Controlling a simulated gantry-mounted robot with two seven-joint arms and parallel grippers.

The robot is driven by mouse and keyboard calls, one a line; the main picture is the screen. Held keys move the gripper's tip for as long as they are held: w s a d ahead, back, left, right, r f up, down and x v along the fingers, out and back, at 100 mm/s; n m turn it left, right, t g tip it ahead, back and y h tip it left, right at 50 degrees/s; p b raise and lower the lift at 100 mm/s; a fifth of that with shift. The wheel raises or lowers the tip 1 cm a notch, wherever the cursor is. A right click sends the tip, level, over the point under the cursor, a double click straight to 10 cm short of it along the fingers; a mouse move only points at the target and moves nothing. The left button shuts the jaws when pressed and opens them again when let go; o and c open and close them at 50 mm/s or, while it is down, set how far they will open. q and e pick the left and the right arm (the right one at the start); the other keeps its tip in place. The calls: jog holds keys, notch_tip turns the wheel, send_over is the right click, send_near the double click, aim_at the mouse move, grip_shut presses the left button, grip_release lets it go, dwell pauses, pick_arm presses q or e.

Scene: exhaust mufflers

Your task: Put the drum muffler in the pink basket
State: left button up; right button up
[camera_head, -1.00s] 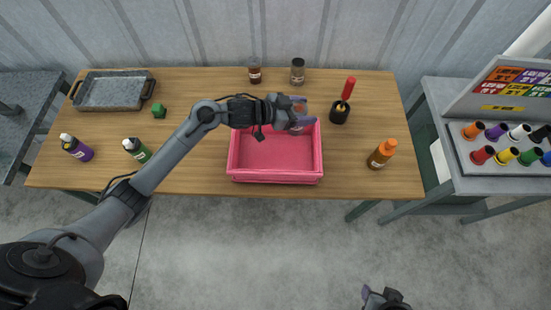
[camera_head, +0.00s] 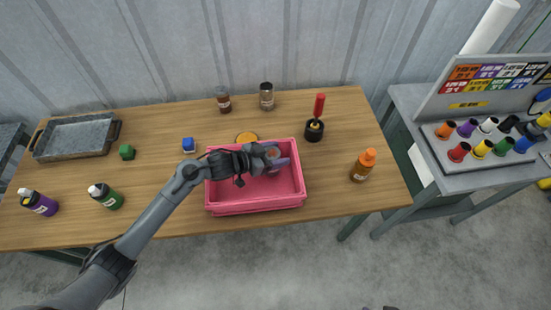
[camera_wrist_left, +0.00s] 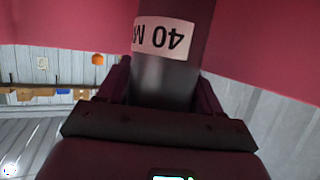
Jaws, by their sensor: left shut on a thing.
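The pink basket (camera_head: 255,208) stands open at the front middle of the table in the head view. My left gripper (camera_head: 279,163) is inside the outline of its opening and is shut on a dark grey cylinder. In the left wrist view this cylinder (camera_wrist_left: 172,70) stands between the jaws and has a pale label with "40 M" upside down. I cannot tell from its shape alone whether it is the drum muffler. Pink walls fill the upper part of that view. Whether the cylinder touches the basket floor is hidden. Only a dark sliver of my right gripper shows at the bottom edge.
Behind the basket are a blue cube (camera_head: 188,145), an orange disc (camera_head: 246,138), a brown bottle (camera_head: 223,100) and a grey jar (camera_head: 267,97). A red-handled tool in a black cup (camera_head: 314,131) and an orange bottle (camera_head: 361,166) stand right. A grey tray (camera_head: 75,138) lies far left.

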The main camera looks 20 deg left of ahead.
pick_arm(q)
jog(key=shift+f, duration=1.3)
jog(key=shift+f, duration=0.15)
jog(key=o, duration=0.8)
jog(key=shift+o, duration=0.2)
jog(key=shift+r, duration=0.2)
jog(key=v, duration=0.7)
jog(key=shift+s+p, duration=0.25)
jog(key=shift+p, duration=0.05)
jog(key=shift+a+r, duration=0.1)
jog(key=shift+r, duration=0.1)
